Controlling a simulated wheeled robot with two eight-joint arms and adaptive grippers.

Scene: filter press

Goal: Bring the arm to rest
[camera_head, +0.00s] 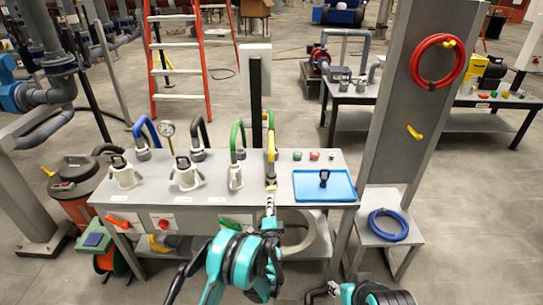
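My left arm, teal and black, rises from the bottom centre. My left gripper (270,205) is at the front edge of the grey bench (264,199), just below the yellow-handled hose fitting (271,160) in the picture. It looks narrow from here. I cannot tell whether its fingers are open or touch the fitting. My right arm shows only at the bottom edge, right of centre. A dark part at its left end (318,293) may be the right gripper, low in front of the bench; its fingers are not clear.
White-grey fittings (185,174) and hose ends stand on the bench. A blue tray (301,196) holds a small dark device (324,178). A grey post (403,130) and a low stand with a blue hose coil (389,226) are at the right. Floor beyond the stand is clear.

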